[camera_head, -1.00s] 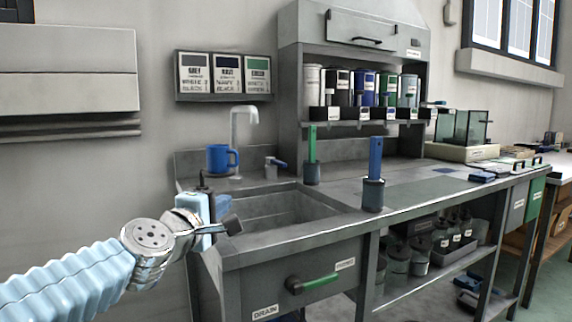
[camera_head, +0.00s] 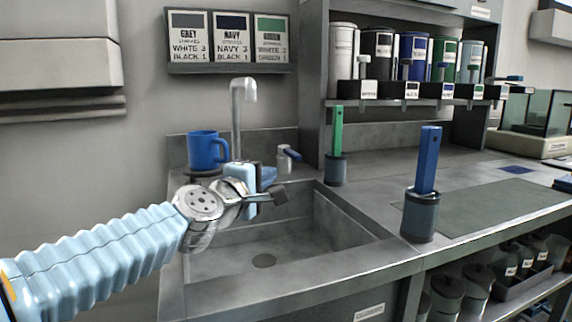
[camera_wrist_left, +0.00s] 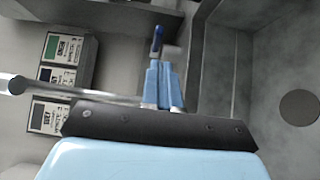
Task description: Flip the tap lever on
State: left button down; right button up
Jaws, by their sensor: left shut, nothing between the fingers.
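The tap lever (camera_head: 293,153) is a small blue handle on a pale valve body (camera_head: 284,162) at the back edge of the sink, right of the grey tap spout (camera_head: 237,110). In the left wrist view the blue lever (camera_wrist_left: 157,38) shows just beyond my fingertips. My left gripper (camera_head: 269,175) is shut and empty, above the back of the sink and just left of and in front of the lever. Its light blue fingers (camera_wrist_left: 164,85) point toward the lever in the wrist view. I cannot tell whether they touch. My right gripper is not in view.
A blue mug (camera_head: 206,151) stands behind my left wrist. The sink basin (camera_head: 300,235) is empty. A green-handled tool (camera_head: 337,130) and a blue-handled tool (camera_head: 427,160) stand in holders to the right. Label cards (camera_head: 228,38) hang on the wall.

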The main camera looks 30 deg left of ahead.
aim_at(294, 159)
pick_arm(q)
jog(key=w, duration=0.9)
jog(key=shift+w+a+b, duration=0.35)
jog(key=shift+w, duration=0.05)
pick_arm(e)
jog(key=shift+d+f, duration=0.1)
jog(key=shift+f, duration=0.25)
